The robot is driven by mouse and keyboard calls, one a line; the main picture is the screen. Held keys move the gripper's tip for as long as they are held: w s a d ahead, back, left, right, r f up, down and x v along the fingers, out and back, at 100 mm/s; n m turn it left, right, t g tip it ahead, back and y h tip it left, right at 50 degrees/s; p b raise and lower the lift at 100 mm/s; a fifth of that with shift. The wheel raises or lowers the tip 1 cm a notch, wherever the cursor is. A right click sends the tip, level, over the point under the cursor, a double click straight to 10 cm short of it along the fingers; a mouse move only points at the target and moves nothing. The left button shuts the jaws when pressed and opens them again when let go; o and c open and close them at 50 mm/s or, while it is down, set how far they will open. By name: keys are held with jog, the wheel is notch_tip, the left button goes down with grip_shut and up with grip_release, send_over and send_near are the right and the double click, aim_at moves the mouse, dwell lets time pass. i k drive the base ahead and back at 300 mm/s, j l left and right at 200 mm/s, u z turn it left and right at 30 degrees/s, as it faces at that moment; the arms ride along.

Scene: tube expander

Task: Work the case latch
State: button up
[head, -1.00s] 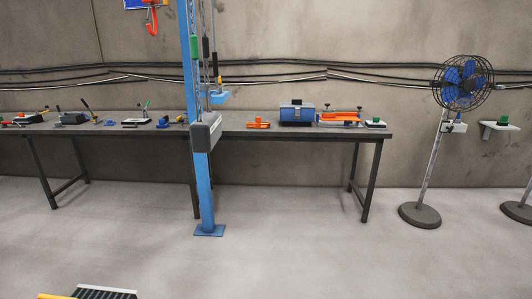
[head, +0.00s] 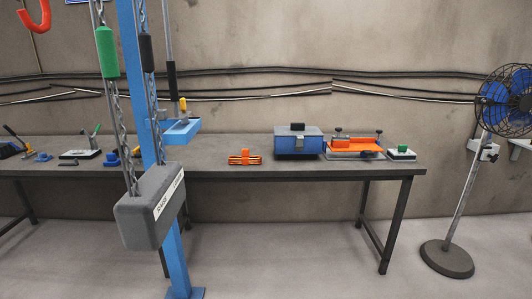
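A blue case (head: 299,145) with a grey lid stands closed on the right part of the workbench. A small black piece sits on top of its lid. The latch cannot be made out at this distance. My gripper is not in view.
A blue post (head: 146,120) stands in front of the bench. A grey block (head: 150,207) hangs on chains beside it. An orange fixture (head: 354,145) is right of the case, and an orange piece (head: 245,158) is to its left. A fan (head: 447,258) stands at the right.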

aim_at(300, 142)
jog(key=i+z, duration=0.1)
jog(key=i, duration=0.6)
jog(key=i+j, duration=0.15)
jog(key=i, duration=0.55)
jog(key=l+z, duration=0.05)
